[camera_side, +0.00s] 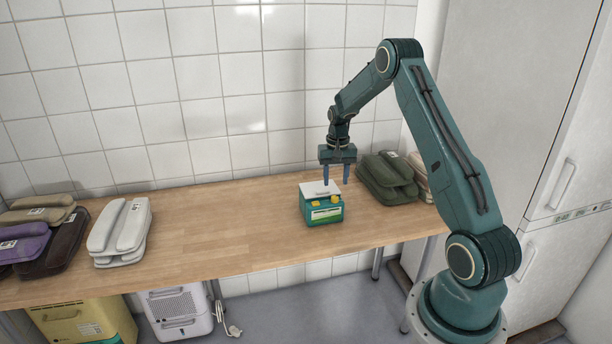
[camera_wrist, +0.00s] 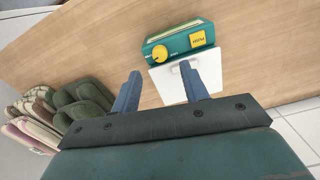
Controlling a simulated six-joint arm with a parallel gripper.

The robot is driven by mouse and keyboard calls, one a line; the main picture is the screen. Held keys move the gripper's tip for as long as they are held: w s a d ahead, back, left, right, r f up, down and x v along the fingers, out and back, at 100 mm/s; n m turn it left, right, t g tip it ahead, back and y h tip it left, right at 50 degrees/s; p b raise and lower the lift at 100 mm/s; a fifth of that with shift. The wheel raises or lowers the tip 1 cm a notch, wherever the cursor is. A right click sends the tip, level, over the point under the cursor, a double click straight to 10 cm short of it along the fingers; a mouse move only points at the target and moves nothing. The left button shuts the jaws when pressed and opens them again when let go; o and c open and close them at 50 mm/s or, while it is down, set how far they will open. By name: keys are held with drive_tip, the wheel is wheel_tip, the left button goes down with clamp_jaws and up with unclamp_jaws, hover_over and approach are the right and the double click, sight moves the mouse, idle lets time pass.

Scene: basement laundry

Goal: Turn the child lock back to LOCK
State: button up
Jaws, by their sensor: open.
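A small teal box (camera_side: 323,217) with a white lid (camera_side: 312,188) stands on the wooden table. In the wrist view the box (camera_wrist: 153,43) shows a round yellow knob (camera_wrist: 159,53) with a dark mark and a square yellow piece (camera_wrist: 197,39) with unreadable lettering. The white lid (camera_wrist: 158,83) has a raised handle, partly behind a finger. I cannot read any LOCK marking or tell the knob's setting. My gripper (camera_side: 335,172) points down above the box's back part, open and empty. In the wrist view my gripper (camera_wrist: 161,69) has its fingers apart over the lid, short of the knob.
Green folded bundles (camera_side: 386,178) lie close to the right of the box. A light grey bundle (camera_side: 121,231) and several darker ones lie at the table's left. The tiled wall (camera_side: 230,130) is behind. The table (camera_side: 220,225) is clear left of the box.

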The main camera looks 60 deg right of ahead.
sight(335, 197)
drive_tip(key=shift+f, duration=3)
clamp_jaws()
